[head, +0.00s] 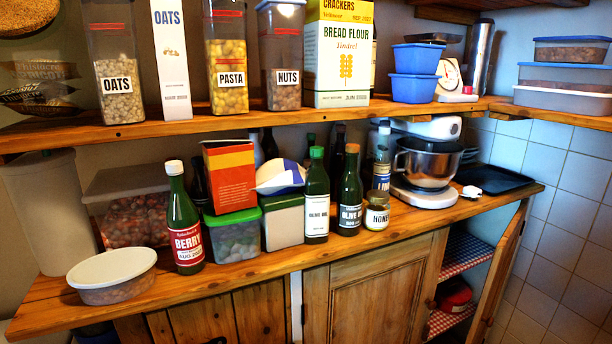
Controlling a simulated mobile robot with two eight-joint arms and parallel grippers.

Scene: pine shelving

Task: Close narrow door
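The narrow wooden door (502,272) is at the lower right of the head view, on the right side of the cupboard under the counter. It stands open, swung outward, and I see it nearly edge-on. Its lower end runs out of the picture. The opening to its left shows shelves lined with red checked cloth (462,254) and a red item (453,295) on the lower one. Neither of my grippers is in view.
A wider panelled door (375,290) left of the opening looks shut. The wooden counter (275,262) above holds bottles, a stand mixer (428,165) and a dark tray (492,179). A tiled wall (572,225) stands close to the right of the open door.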

